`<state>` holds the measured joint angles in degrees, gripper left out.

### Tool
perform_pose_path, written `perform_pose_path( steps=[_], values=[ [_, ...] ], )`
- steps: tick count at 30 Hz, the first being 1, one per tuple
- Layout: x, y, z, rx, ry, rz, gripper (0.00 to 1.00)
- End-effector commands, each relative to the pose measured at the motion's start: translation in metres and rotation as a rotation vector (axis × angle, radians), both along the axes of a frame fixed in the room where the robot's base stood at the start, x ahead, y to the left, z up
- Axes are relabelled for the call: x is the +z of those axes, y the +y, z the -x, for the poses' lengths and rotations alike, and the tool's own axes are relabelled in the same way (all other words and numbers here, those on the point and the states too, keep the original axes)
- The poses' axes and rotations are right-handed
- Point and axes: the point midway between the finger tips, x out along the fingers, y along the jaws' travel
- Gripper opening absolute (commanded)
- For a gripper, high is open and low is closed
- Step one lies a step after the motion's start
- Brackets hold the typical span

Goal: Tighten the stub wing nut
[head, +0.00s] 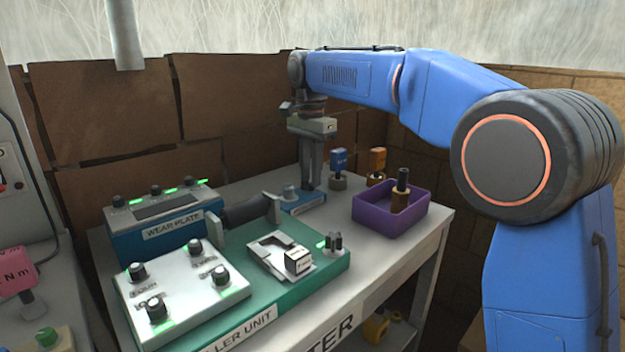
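My gripper (312,184) points straight down over a small blue block (304,206) behind the green unit. Its fingers look close together, but I cannot tell whether they are shut or what is between them. A round grey knob-like part (290,193) stands on the block just left of the fingertips. A dark winged fitting (333,242) stands upright at the right end of the green unit (310,290), with a green light beside it. No readable label shows which of these is the stub wing nut. My gripper is apart from the dark fitting.
A purple tray (372,217) holding a dark-topped brass piece (401,190) stands at right. Blue (338,160) and orange (377,160) tagged pieces stand behind it. The wear plate box (160,235), white knob panel (183,285) and a dark roller (245,212) fill the left.

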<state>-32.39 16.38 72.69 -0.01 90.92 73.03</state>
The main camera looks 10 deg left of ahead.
Motion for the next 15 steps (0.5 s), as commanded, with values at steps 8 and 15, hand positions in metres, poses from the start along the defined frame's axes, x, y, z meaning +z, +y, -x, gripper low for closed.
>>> perform_pose_path(
  steps=[8, 15],
  values=[
    [0.01, 0.0, 0.0, 0.0, 0.0, 0.0, 0.23],
    [0.024, 0.0, 0.0, 0.0, 0.0, 0.0, 0.23]
  ],
)
